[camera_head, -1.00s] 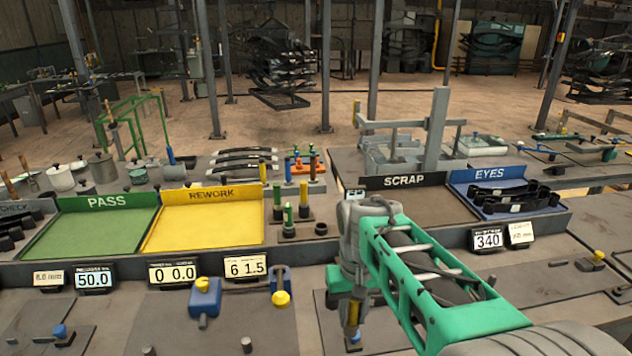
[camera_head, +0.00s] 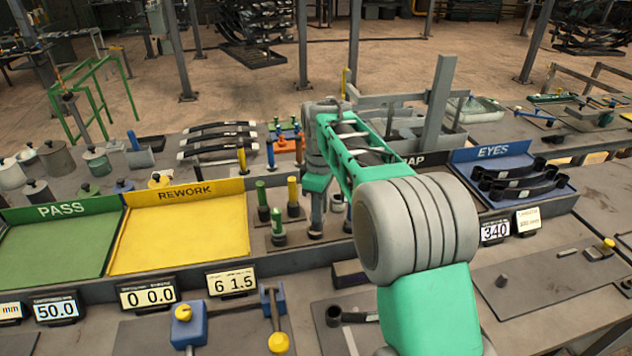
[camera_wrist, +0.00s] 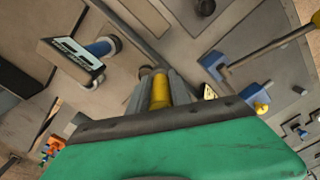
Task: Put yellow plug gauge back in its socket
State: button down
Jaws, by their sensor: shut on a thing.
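My gripper (camera_wrist: 155,88) is shut on the yellow plug gauge (camera_wrist: 160,92), which shows between the fingers in the wrist view. The stand carries upright green gauges (camera_head: 262,203) and a yellow-topped one (camera_head: 292,190). A dark ring (camera_wrist: 145,71) lies beyond the held gauge's tip in the wrist view. Whether the tip touches anything is hidden.
The yellow REWORK tray (camera_head: 185,235) and green PASS tray (camera_head: 50,250) lie left. The SCRAP tray is mostly behind my arm. The blue EYES tray (camera_head: 545,205) is right. Number displays (camera_head: 232,282) line the front edge. Blue blocks (camera_head: 188,325) stand nearer.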

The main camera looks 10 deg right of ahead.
jog(key=w+n+p, duration=0.1)
jog(key=w+n, duration=0.4)
notch_tip(320, 180, down, 4)
jog(key=b, duration=0.4)
jog(key=shift+f, duration=0.25)
jog(key=shift+d+f, duration=0.15)
jog(key=shift+d, duration=0.1)
jog(key=shift+p, duration=0.4)
dwell(0.7)
jog(key=shift+f+b, duration=0.75)
jog(key=shift+f, duration=0.65)
dwell(0.6)
jog(key=c, duration=0.6)
grip_release()
jog(key=shift+s, duration=0.1)
